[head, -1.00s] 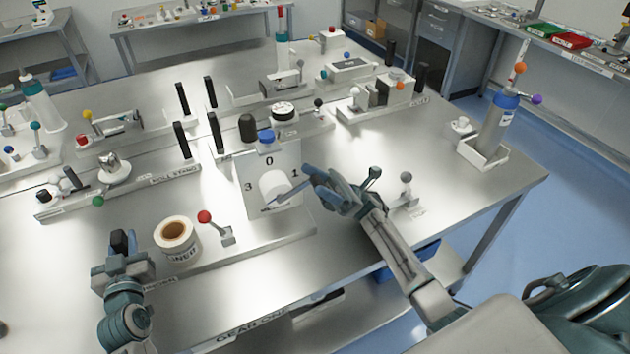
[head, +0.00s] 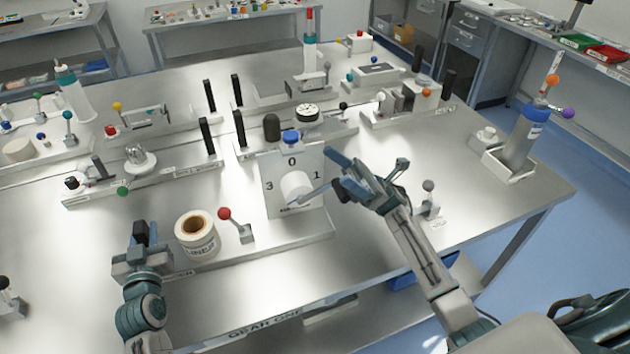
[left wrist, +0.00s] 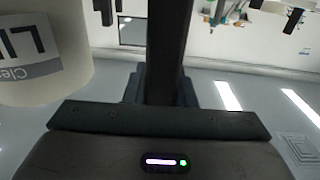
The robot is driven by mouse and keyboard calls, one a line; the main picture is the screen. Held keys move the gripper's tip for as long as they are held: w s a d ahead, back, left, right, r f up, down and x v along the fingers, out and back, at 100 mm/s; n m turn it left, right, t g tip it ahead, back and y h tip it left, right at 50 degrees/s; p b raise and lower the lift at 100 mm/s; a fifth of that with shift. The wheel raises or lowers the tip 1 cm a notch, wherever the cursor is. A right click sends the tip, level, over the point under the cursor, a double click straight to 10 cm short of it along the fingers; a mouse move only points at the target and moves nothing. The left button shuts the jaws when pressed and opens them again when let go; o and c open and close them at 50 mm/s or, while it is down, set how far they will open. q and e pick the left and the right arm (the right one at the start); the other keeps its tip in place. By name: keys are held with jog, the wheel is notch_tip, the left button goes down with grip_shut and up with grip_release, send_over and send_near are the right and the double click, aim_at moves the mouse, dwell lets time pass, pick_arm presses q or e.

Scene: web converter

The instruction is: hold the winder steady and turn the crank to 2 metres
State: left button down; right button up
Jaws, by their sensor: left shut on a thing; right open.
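The winder has a long grey base (head: 265,255) with an upright dial panel (head: 275,165) marked 0, 1 and 3. A white round hub (head: 296,188) sits on the panel. My left gripper (head: 140,236) is shut on a black upright post at the base's left end; the post (left wrist: 167,50) fills the jaws in the left wrist view. My right gripper (head: 310,178) is open at the panel's right side. Its lower finger crosses in front of the hub, and its upper finger is beside the 1. The crank cannot be clearly told from the fingers, and the 2 is hidden.
A white liner roll (head: 196,236) and a red-knobbed lever (head: 235,224) stand on the base between my grippers. A grey-knobbed lever (head: 429,198) is right of my right arm. Black posts and other fixtures stand behind.

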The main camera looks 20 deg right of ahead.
notch_tip(320, 180, up, 5)
jog(key=shift+s+r, duration=0.1)
jog(key=shift+r, duration=0.1)
jog(key=shift+c, duration=0.2)
